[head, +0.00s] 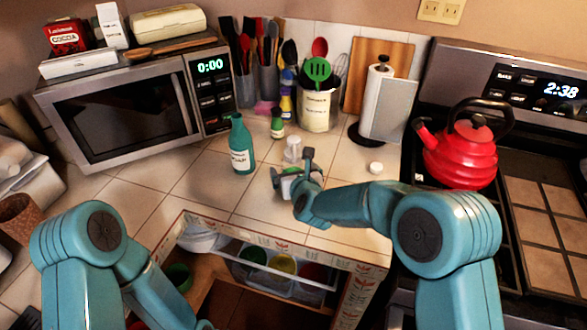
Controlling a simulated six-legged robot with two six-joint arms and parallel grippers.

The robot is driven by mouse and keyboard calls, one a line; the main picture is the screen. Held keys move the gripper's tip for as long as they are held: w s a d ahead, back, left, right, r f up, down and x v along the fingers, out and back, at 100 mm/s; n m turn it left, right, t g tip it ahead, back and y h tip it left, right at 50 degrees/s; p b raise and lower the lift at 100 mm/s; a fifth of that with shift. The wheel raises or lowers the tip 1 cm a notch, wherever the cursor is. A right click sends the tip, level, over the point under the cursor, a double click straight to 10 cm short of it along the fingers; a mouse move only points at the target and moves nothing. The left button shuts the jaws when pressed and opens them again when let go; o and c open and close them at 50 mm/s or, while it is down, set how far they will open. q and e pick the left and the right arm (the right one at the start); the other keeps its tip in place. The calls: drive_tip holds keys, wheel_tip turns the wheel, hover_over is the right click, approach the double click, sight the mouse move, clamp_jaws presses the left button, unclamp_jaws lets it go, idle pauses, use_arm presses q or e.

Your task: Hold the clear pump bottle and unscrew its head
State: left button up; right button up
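My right gripper (290,178) is low over the tiled counter, near its front edge. A small pale, greenish-white thing shows at its fingers, but I cannot tell whether they are closed on it. A small whitish bottle-like thing (292,149) stands just behind the gripper; its lower part is hidden, and I cannot tell whether it is the clear pump bottle. A teal bottle (241,146) with a white label stands upright to the left, apart from the gripper. My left arm bends down at the lower left, and its gripper is out of the picture.
A small white round thing (376,168) lies right of my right gripper. A green bottle (277,124), utensil crock (319,108) and paper towel holder (385,104) stand behind. A microwave (122,108) is left; a red kettle (462,152) is on the stove. An open drawer (285,262) is below.

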sight(296, 146)
drive_tip(key=shift+s, duration=0.1)
drive_tip(key=shift+c, duration=1.2)
drive_tip(key=c, duration=1.1)
drive_tip(key=shift+o, duration=0.2)
drive_tip(key=shift+r, duration=0.6)
wheel_tip(296, 146, up, 8)
drive_tip(key=shift+r, duration=0.2)
wheel_tip(296, 146, up, 11)
drive_tip(key=p, duration=0.4)
drive_tip(key=shift+f+p, duration=0.2)
drive_tip(key=shift+p, duration=0.15)
